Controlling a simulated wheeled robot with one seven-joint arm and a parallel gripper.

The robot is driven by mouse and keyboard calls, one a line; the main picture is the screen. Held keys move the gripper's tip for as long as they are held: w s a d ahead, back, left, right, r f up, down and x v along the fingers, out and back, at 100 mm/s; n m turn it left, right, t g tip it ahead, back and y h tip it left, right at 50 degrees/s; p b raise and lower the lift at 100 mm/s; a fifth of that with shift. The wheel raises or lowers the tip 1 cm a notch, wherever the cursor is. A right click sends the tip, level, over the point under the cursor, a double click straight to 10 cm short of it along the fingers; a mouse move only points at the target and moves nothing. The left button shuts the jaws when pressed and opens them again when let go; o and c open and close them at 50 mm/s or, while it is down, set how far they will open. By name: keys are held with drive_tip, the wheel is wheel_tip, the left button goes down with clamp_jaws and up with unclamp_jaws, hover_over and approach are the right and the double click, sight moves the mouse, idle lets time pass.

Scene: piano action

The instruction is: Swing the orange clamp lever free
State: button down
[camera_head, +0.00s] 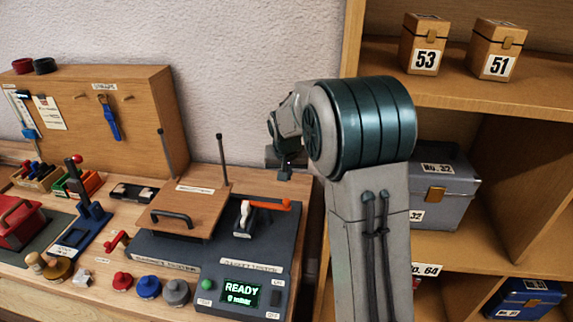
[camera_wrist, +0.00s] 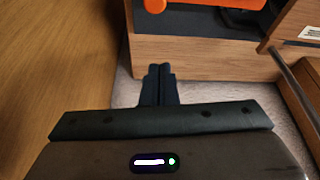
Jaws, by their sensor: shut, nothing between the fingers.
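The orange clamp lever (camera_head: 273,204) lies roughly level on the right side of the dark machine, its orange handle pointing right from a pale pivot block (camera_head: 243,216).
The dark machine (camera_head: 240,258) has a lit READY display (camera_head: 240,292) and a wooden lid (camera_head: 190,208) with two upright rods left of the lever. A shelf with numbered boxes stands right. A wooden pegboard (camera_head: 95,115) stands at back left.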

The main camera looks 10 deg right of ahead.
drive_tip(key=f, duration=0.1)
drive_tip(key=s+f+p, duration=0.1)
drive_tip(key=s+f, duration=0.1)
drive_tip(key=f, duration=0.1)
drive_tip(key=shift+s+a+f+p, duration=0.1)
drive_tip(key=shift+s+a+p, duration=0.15)
drive_tip(key=shift+a+p, duration=0.05)
drive_tip(key=shift+s+a+f+b, duration=0.1)
drive_tip(key=shift+s+b, duration=0.05)
drive_tip(key=shift+b, duration=0.3)
drive_tip(key=shift+m, duration=0.4)
